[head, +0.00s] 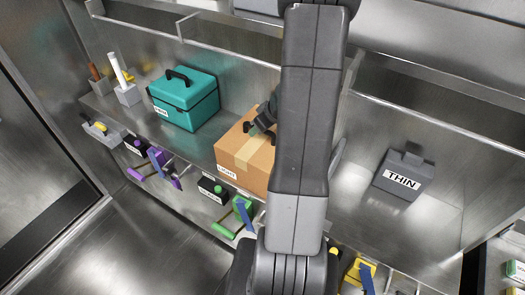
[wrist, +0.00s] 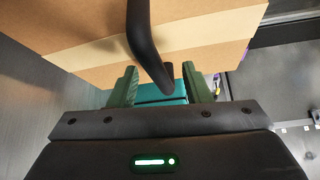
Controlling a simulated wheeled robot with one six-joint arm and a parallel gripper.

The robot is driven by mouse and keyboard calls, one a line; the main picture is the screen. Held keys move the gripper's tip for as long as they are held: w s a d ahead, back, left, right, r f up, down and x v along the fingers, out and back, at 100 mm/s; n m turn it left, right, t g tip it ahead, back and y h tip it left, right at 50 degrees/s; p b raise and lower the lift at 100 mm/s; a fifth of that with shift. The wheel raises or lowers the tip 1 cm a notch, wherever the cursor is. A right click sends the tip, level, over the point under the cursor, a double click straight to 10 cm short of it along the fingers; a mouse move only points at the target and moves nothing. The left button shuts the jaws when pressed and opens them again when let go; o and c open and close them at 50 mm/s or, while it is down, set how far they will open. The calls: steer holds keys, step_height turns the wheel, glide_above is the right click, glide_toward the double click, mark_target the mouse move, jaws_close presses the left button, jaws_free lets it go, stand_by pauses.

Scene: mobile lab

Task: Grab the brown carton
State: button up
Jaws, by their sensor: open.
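The brown carton (head: 232,160) stands on the metal shelf in the middle of the head view, with a pale tape strip and a white label; my arm hides its right part. My gripper (head: 258,127) is at the top of the carton, partly hidden by my arm. In the wrist view the carton (wrist: 90,28) fills the upper part. My gripper (wrist: 160,68) is open, its two green fingers apart. The carton's black handle (wrist: 147,42) shows between the fingers, its lower end near the gap; I cannot tell whether they touch it.
A teal case (head: 184,100) stands left of the carton on the shelf (head: 150,123). A grey block labelled THIN (head: 403,176) sits in the bay to the right, beyond a divider. Purple and green clamp-like items (head: 238,218) hang along the shelf front.

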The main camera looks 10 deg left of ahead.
jaws_close()
stand_by(1.3)
